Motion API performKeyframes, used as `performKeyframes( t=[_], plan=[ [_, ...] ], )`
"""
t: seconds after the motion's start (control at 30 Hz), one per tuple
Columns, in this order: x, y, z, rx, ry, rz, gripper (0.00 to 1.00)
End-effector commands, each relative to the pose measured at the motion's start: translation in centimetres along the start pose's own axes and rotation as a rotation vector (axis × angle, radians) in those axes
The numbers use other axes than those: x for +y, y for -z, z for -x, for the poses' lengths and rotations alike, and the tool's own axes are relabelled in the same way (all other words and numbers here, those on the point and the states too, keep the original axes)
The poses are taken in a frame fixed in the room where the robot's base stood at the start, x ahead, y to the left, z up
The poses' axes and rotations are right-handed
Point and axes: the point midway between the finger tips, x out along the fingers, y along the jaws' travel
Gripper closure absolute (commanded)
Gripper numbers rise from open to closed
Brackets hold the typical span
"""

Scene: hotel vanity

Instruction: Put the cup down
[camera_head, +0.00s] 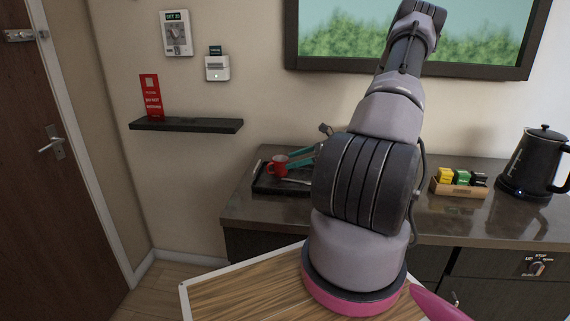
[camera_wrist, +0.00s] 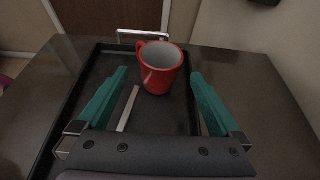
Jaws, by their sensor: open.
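The red cup (camera_wrist: 160,72) stands upright on a black tray (camera_wrist: 84,92), with its handle toward the upper left in the wrist view. In the head view the cup (camera_head: 277,166) sits on the tray (camera_head: 262,188) at the left part of the counter. My gripper (camera_wrist: 158,76) is open, its two teal fingers on either side of the cup, with gaps between the fingers and the cup. In the head view my gripper's teal fingers (camera_head: 301,158) show just right of the cup, partly hidden by my arm.
A thin light stick (camera_wrist: 128,109) lies on the tray beside the cup. On the counter (camera_head: 460,219) stand a box of colored packets (camera_head: 459,184) and a black kettle (camera_head: 533,163) to the right. A wall shelf (camera_head: 186,125) holds a red card (camera_head: 150,97).

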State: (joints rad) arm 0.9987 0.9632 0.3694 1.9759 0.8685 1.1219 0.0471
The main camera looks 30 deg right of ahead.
Motion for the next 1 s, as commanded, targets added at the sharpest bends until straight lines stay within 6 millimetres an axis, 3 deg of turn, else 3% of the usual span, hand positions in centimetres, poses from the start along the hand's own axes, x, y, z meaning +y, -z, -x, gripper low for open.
performKeyframes(
  t=[0.1,0.3,0.53,0.67,1.0],
  plan=[
    [-0.1,0.0,2.8,0.002,0.004,0.0,0.0],
    [0.0,0.0,6.1,0.001,0.002,0.0,0.0],
    [0.3,-0.9,7.3,0.02,-0.017,0.026,0.0],
    [1.3,-3.7,6.7,0.092,-0.076,0.123,0.0],
    [7.2,-14.0,5.3,0.355,-0.28,0.526,0.0]
  ],
)
